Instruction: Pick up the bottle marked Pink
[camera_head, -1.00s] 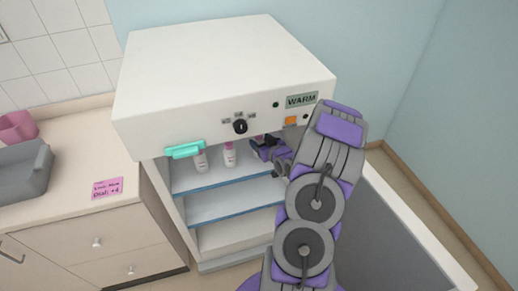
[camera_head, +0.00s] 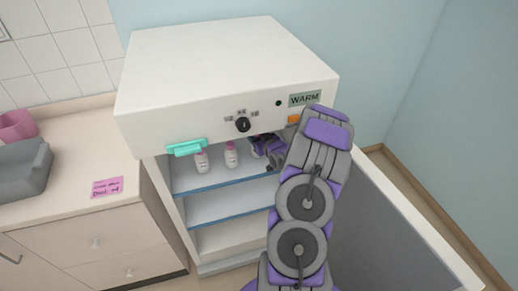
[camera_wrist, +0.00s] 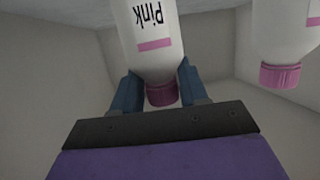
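The bottle marked Pink (camera_wrist: 150,60) is white with black lettering, a pink band and a pink cap. In the wrist view it appears cap-down, with its cap end between the two blue fingers of my gripper (camera_wrist: 160,90). The fingers are apart, one on each side, and I see no clear grip on it. In the head view my gripper (camera_head: 264,150) is inside the warming cabinet, just right of two white bottles. I cannot tell there which bottle is marked Pink; part of the shelf is hidden by my arm.
Another white bottle with a pink cap (camera_wrist: 280,75) is at the right in the wrist view. In the head view a bottle (camera_head: 202,162) and a second one (camera_head: 231,156) stand on the upper shelf (camera_head: 215,182). The cabinet's top housing (camera_head: 215,75) overhangs the shelf.

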